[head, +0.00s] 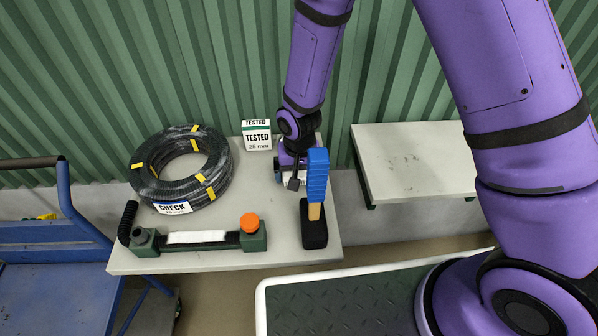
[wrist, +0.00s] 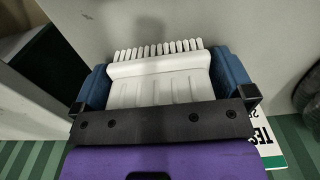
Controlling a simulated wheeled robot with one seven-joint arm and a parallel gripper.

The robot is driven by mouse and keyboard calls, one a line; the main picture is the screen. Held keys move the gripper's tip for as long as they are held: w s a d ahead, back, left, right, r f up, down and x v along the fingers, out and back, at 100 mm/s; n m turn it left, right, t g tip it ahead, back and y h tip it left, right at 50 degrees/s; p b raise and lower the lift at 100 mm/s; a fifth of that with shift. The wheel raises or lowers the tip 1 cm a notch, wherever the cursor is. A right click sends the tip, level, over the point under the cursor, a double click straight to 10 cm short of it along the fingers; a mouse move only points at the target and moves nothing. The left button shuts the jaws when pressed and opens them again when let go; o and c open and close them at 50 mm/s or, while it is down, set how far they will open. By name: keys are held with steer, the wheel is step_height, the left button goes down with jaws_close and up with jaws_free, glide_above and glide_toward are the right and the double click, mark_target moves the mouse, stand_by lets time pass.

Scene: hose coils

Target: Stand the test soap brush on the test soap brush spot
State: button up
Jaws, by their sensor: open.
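In the wrist view my gripper (wrist: 160,75) shows blue sides with a white toothed piece between.
On the table (head: 255,215) lie a black hose coil (head: 215,183) with a CHECK label and a green fixture (head: 253,241) with an orange knob. A TESTED card (head: 257,139) stands behind. An empty shelf (head: 415,165) is right, a blue cart (head: 50,255) left.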

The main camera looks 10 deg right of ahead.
steer(key=shift+r, duration=4)
step_height(320, 180, up, 11)
